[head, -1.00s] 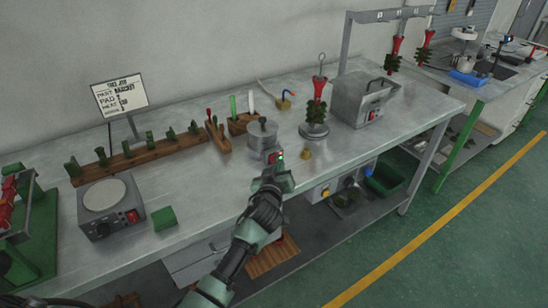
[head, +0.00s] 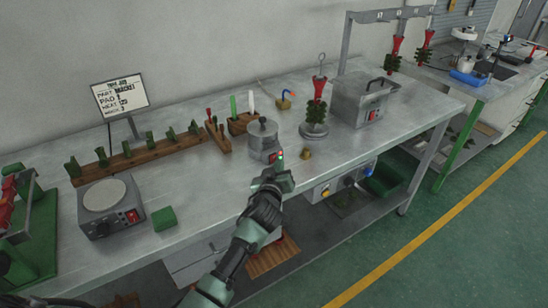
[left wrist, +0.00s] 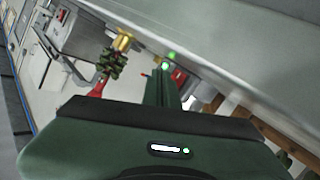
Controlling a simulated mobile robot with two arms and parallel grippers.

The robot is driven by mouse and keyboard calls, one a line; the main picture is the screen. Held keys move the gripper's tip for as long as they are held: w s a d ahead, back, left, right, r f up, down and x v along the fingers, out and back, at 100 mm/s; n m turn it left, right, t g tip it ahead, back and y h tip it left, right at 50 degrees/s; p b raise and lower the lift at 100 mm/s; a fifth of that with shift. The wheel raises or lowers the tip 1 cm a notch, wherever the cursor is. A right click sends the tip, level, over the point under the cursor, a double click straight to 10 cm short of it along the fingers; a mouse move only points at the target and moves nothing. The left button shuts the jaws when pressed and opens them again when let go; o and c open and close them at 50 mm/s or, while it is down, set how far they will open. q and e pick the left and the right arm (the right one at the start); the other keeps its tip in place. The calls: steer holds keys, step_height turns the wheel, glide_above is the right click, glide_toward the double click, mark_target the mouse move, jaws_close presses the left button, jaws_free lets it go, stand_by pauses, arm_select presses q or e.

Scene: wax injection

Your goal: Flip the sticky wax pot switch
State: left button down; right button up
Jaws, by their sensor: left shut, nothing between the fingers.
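The sticky wax pot (head: 262,137) is a small grey lidded pot on the bench in the head view. A small red switch (head: 273,156) shows low on its front, with a green light glowing beside it. My left gripper (head: 275,170) is shut and empty just in front of the pot, its fingertips close to the switch and partly covering that area. I cannot tell whether they touch. My right gripper is not in view.
A brass piece (head: 305,154) stands right of the pot, near a wax tree on a stand (head: 314,130). A grey box with a red switch (head: 362,100) is farther right. A hot plate (head: 104,196) and green block (head: 164,218) are left. Bench between is clear.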

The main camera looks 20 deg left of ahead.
arm_select(q)
steer(key=shift+w+a, duration=0.25)
steer(key=shift+a, duration=0.05)
steer(key=shift+w+a+r, duration=0.1)
steer(key=shift+w+a, duration=0.1)
stand_by(0.8)
steer(key=shift+s+d, duration=0.5)
steer(key=shift+d, duration=0.1)
steer(key=shift+s+d+f+b, duration=0.35)
steer(key=shift+s+d, duration=0.15)
steer(key=shift+d, duration=0.15)
steer(key=shift+s+d+b, duration=0.3)
steer(key=shift+s+d, duration=0.75)
steer(key=shift+d, duration=0.25)
steer(key=shift+f, duration=0.2)
